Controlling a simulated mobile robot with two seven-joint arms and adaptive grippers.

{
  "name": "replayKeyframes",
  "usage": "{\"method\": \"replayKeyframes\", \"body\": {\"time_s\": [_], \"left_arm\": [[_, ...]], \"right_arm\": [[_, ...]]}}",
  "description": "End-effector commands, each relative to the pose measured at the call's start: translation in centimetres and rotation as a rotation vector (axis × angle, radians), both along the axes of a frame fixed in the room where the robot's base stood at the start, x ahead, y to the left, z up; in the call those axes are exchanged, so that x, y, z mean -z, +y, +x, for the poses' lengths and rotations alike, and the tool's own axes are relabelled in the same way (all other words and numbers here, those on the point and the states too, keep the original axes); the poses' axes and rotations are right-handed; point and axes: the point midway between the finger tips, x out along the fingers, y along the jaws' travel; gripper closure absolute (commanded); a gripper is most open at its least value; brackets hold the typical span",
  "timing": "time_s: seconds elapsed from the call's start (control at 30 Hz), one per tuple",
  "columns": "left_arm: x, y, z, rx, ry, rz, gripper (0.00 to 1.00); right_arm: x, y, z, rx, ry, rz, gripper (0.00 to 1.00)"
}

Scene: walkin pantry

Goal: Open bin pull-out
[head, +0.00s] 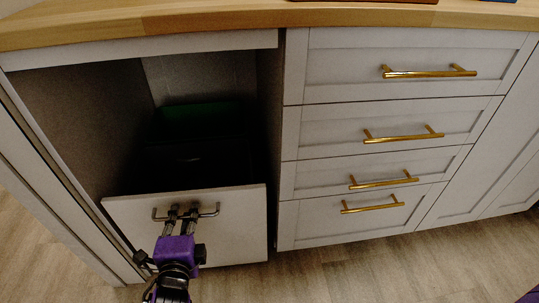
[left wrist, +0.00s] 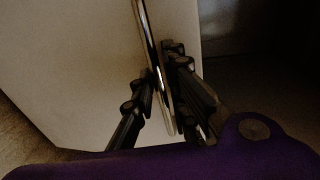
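The bin pull-out's pale front panel (head: 240,235) stands forward of the cabinet at the left, with the dark cabinet opening showing above and behind it. A dark bin (head: 190,158) is inside, hard to make out, with a green part (head: 205,116) behind it. My left gripper (head: 183,212) is at the panel's handle (head: 211,214). In the left wrist view the metal handle (left wrist: 148,35) passes between the fingers of my left gripper (left wrist: 162,85), which appear closed around it. My right gripper is not in view.
A column of closed drawers with gold handles (head: 430,72) is to the right of the opening. A wooden countertop (head: 200,18) runs above. The wood-look floor (head: 370,265) in front of the drawers is clear.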

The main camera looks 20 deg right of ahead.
Motion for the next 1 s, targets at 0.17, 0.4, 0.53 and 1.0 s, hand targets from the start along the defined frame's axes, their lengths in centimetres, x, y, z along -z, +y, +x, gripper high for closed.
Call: {"method": "replayKeyframes", "body": {"time_s": [0.17,0.4,0.53,1.0], "left_arm": [[0.0,0.0,0.0,0.000,0.000,-0.001,1.00],[0.0,0.0,0.0,0.000,-0.001,-0.001,1.00],[0.0,0.0,-0.2,0.001,-0.001,-0.001,1.00],[-0.3,1.8,-4.8,0.000,0.002,0.000,1.00]], "right_arm": [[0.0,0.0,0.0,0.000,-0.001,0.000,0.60],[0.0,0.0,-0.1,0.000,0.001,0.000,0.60],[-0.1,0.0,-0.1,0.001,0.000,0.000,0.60],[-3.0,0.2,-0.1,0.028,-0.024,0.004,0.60]]}}
